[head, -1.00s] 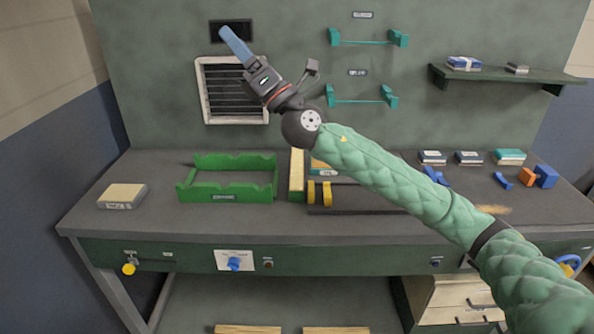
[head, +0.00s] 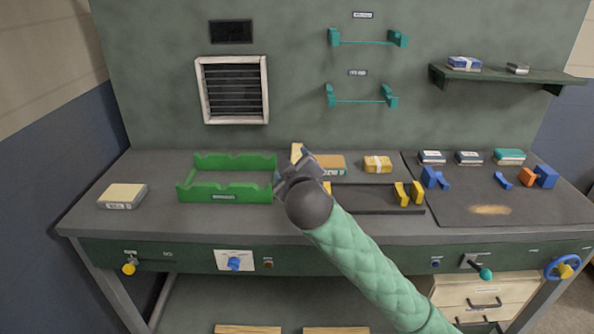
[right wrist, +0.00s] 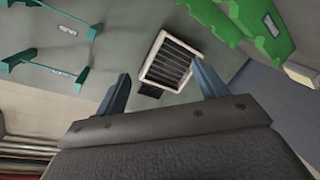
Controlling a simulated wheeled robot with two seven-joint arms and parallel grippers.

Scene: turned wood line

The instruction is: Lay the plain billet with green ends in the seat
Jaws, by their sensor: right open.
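I cannot make out a plain billet with green ends in either view. A dark tray (head: 350,203) on the bench carries yellow notched supports (head: 409,194) at its right end, with nothing lying in them; it may be the seat. My right gripper (right wrist: 163,88) is open and empty in the right wrist view. In the head view my right gripper (head: 296,168) is over the bench between the green rack and the tray, hiding the tray's left end. My left gripper is out of view.
An empty green scalloped rack (head: 225,194) stands left of my gripper, with a labelled block (head: 122,196) farther left. Behind the tray are a tan labelled box (head: 330,163) and a yellow box (head: 377,164). Blue and orange blocks (head: 528,176) lie right. Teal brackets (head: 361,101) hang on the wall.

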